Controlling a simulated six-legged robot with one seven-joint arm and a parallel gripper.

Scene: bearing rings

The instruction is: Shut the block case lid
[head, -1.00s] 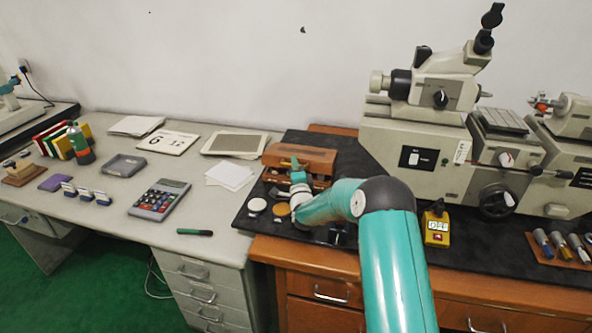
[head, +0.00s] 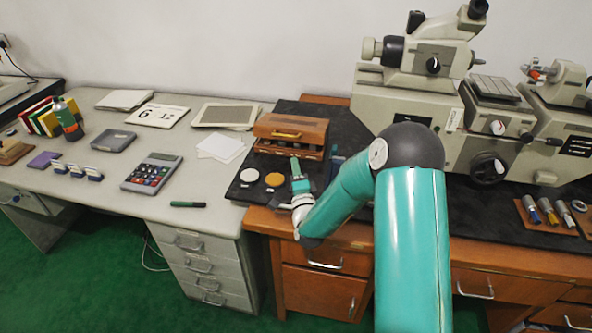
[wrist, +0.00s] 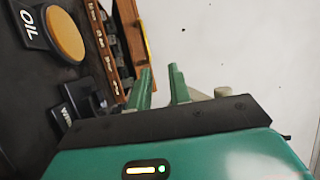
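The block case (head: 262,147) is a brown wooden box at the back of the black mat. Its lid (head: 305,129), with a yellow handle (head: 286,134), stands partly raised, and a dark gap shows below it. In the wrist view the case's labelled front edge (wrist: 101,40) and dark blocks show, with the lid (wrist: 132,35) apart from them. My gripper (head: 295,162) is in front of the case, fingers pointing toward it. In the wrist view my gripper (wrist: 161,78) has its two green fingers apart with nothing between them. The lid's hinge is hidden.
A white disc pad (head: 249,174) and an ochre pad labelled OIL (wrist: 66,34) lie left of my gripper. A dark holder (wrist: 85,98) is close by. The grey machine (head: 405,95) stands to the right. Papers (head: 220,146) lie left on the grey desk.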

